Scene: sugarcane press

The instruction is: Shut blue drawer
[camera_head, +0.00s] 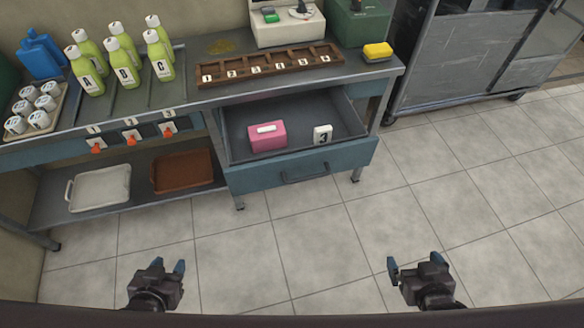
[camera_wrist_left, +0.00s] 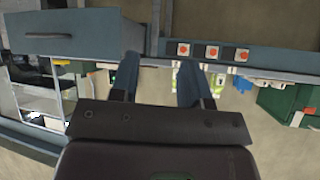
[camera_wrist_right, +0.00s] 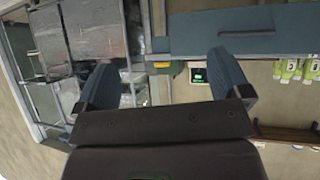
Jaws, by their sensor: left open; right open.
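The blue drawer (camera_head: 300,172) is pulled out from under the right part of the workbench. Its dark handle (camera_head: 306,173) is on the front panel. A pink box (camera_head: 267,136) and a white tag marked 3 (camera_head: 323,134) are inside it. My left gripper (camera_head: 168,266) is open and empty, low and left of the drawer. My right gripper (camera_head: 414,264) is open and empty, low and right of it. Both are apart from the drawer. The drawer front also shows at the upper left of the left wrist view (camera_wrist_left: 65,33) and at the top right of the right wrist view (camera_wrist_right: 240,30).
The workbench (camera_head: 235,95) holds green bottles (camera_head: 122,62), a numbered wooden rack (camera_head: 268,67) and a yellow sponge (camera_head: 377,51). A white tray (camera_head: 99,188) and a brown tray (camera_head: 182,172) lie on the lower shelf. A metal cabinet (camera_head: 455,55) stands right. The floor in front is clear.

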